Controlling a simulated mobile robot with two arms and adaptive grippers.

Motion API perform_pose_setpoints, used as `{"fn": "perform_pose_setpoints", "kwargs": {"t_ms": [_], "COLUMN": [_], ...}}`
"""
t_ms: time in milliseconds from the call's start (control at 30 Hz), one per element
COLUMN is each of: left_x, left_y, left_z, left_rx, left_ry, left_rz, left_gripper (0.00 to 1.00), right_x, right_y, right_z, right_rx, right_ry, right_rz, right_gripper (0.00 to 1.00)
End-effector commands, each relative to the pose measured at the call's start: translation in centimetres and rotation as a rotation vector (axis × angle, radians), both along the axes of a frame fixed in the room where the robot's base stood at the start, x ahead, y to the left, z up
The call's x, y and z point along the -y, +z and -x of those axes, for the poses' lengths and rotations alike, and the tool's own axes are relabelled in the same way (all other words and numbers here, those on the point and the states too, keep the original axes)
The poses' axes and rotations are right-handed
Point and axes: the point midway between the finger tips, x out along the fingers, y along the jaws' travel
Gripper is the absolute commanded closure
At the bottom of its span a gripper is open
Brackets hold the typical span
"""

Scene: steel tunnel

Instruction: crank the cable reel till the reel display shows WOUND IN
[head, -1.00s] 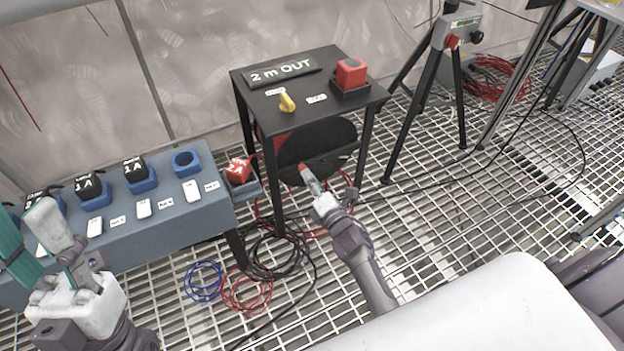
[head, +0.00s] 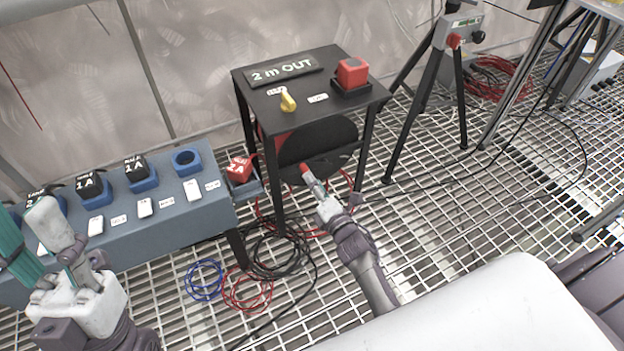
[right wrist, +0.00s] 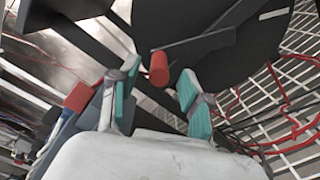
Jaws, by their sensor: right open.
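The cable reel is a black disc (head: 317,150) under a small black table. Its display (head: 285,71) on the table top reads "2 m OUT". The crank arm (right wrist: 200,45) crosses the disc in the right wrist view and ends in a red handle (right wrist: 159,68). The handle also shows in the head view (head: 304,168). My right gripper (head: 314,182) is open, its teal-padded fingers (right wrist: 158,76) on either side of the handle, without visible grip. My left gripper (head: 27,222) is at the left edge, partly cut off, its fingers apart and empty.
The table (head: 320,112) carries a yellow knob (head: 288,102) and a red button block (head: 351,72). A blue-grey bench (head: 150,222) with plugs stands left. A tripod box (head: 457,32) stands right. Coiled cables (head: 270,262) lie on the grating near the table legs.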

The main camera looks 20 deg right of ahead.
Motion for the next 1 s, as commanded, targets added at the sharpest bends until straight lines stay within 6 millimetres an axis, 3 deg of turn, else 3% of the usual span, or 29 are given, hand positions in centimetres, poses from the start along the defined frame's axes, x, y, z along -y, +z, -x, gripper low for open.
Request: {"fn": "perform_pose_setpoints", "kwargs": {"t_ms": [300, 467, 633, 1000], "left_x": [0.0, 0.0, 0.0, 0.0], "left_y": [0.0, 0.0, 0.0, 0.0], "left_z": [0.0, 0.0, 0.0, 0.0], "left_rx": [0.001, 0.000, 0.000, 0.000], "left_ry": [0.000, 0.000, 0.000, 0.000], "left_rz": [0.000, 0.000, 0.000, -0.001], "left_gripper": [0.60, 0.60, 0.60, 0.60], "right_x": [0.5, 0.7, 0.8, 0.8], "right_y": [-0.1, -0.1, 0.0, 0.0], "right_z": [6.9, 9.2, 10.3, 10.3], "right_rx": [-0.003, -0.002, -0.001, 0.000], "right_ry": [0.000, 0.000, 0.000, 0.001], "right_rz": [-0.001, -0.001, 0.000, 0.000], "right_gripper": [0.53, 0.53, 0.53, 0.53]}}
